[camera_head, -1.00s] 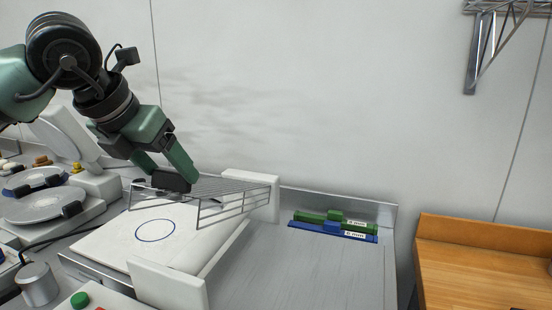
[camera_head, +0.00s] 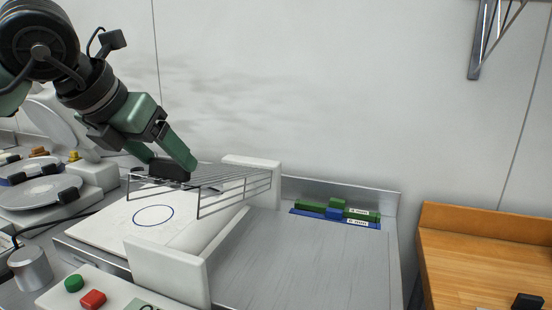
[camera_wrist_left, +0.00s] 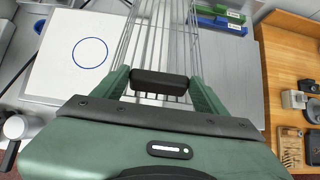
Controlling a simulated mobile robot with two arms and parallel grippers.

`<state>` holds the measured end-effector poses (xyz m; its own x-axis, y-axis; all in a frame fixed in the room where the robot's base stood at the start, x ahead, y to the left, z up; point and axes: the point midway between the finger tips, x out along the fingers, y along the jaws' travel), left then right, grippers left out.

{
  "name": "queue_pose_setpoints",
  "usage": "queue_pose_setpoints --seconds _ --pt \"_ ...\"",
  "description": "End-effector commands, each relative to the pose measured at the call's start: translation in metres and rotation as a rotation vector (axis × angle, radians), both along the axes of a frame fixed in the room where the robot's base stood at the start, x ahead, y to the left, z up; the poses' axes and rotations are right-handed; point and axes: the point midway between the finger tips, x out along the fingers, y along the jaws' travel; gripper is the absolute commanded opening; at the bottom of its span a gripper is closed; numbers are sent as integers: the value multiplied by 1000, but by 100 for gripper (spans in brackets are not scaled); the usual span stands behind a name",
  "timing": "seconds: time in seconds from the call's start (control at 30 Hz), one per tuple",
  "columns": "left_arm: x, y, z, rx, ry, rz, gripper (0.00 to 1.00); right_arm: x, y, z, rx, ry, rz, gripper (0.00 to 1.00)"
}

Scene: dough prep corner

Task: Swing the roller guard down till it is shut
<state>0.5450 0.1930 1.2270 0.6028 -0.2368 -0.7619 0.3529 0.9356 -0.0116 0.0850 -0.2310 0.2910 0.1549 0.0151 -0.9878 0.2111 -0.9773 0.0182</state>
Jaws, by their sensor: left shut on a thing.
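The roller guard (camera_head: 232,183) is a grey wire grid between two white end blocks (camera_head: 168,272). It hangs over the white board at a shallow slant, its handle side away from the blocks, and stands clear of the board. My left gripper (camera_head: 172,168) is shut on the guard's black handle (camera_wrist_left: 160,84). In the left wrist view, the handle lies between the fingers (camera_wrist_left: 160,90), with the guard bars (camera_wrist_left: 155,40) running beyond it. My right gripper is not in view.
The white board (camera_head: 110,222) bears a blue circle. Green (camera_head: 74,283) and red (camera_head: 93,299) buttons are in front. Scales (camera_head: 40,192) and a metal cup (camera_head: 30,268) stand left. Green and blue bars (camera_head: 335,212) lie at the back of the metal surface; a wooden table (camera_head: 480,250) is right.

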Motion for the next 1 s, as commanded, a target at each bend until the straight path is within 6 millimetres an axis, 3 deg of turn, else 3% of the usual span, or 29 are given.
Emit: queue_pose_setpoints --seconds 0.03,0.07,0.13,0.53,1.0 --pt "0 9 -14 2 -10 19 24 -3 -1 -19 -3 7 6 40" --pt "0 9 -11 2 -8 20 75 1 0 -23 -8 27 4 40" --pt "0 10 -11 4 -8 22 95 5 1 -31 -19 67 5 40" --pt "0 7 -13 3 -4 15 95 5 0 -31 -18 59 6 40" --pt "-20 13 13 2 -5 13 95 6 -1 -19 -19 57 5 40"
